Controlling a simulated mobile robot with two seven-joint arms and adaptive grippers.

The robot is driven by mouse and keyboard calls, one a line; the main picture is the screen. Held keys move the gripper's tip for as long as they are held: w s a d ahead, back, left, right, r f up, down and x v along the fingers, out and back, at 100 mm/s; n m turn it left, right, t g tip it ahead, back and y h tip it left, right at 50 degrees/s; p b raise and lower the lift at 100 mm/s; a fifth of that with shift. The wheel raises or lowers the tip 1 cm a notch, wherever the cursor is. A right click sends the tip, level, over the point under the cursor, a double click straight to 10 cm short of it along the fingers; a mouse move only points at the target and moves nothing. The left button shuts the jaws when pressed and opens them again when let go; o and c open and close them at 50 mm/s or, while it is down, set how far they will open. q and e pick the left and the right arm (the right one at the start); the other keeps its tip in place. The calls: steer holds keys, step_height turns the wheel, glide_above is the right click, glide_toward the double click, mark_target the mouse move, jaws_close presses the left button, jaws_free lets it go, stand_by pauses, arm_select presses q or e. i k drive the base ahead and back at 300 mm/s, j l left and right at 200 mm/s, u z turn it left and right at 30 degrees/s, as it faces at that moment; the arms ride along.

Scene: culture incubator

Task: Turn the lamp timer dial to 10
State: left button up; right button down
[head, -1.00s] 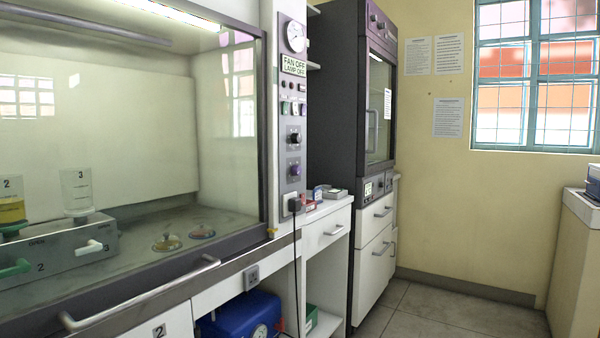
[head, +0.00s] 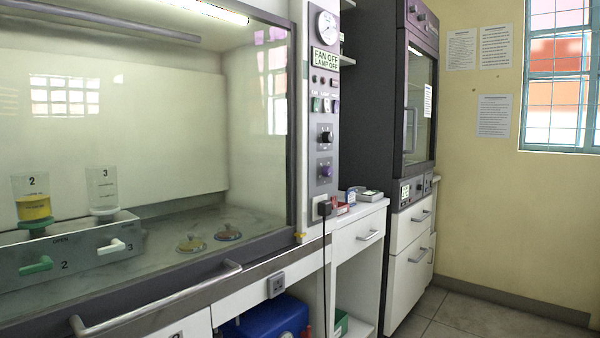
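A narrow grey control panel (head: 322,100) runs up the right post of the glass-fronted cabinet. It carries a black dial (head: 325,137) and, below it, a purple dial (head: 325,171). Their labels and scales are too small to read, so I cannot tell which is the lamp timer or where either points. A sign (head: 325,59) above them reads "FAN OFF, LAMP OFF". Several small buttons (head: 324,104) sit between the sign and the dials, and a round gauge (head: 327,25) is at the top. Neither of my grippers is in view.
The cabinet's front handle (head: 160,297) sticks out low at left. A plug and black cord (head: 324,208) hang below the panel. A white drawer unit (head: 358,235) and a dark tall cabinet (head: 370,100) stand to its right. Open floor (head: 470,318) lies at the lower right.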

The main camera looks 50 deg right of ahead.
mark_target(328, 171)
steer(key=l+u, duration=0.2)
steer(key=l, duration=0.55)
steer(key=l+u, duration=0.2)
steer(key=l, duration=0.55)
steer(key=k+l+u, duration=0.15)
steer(key=l, duration=0.6)
steer(key=k+l, duration=0.1)
steer(key=l, duration=1.05)
steer(key=k+l+u, duration=0.1)
steer(key=l, duration=0.45)
steer(key=k+l, duration=0.15)
steer(key=l, duration=0.45)
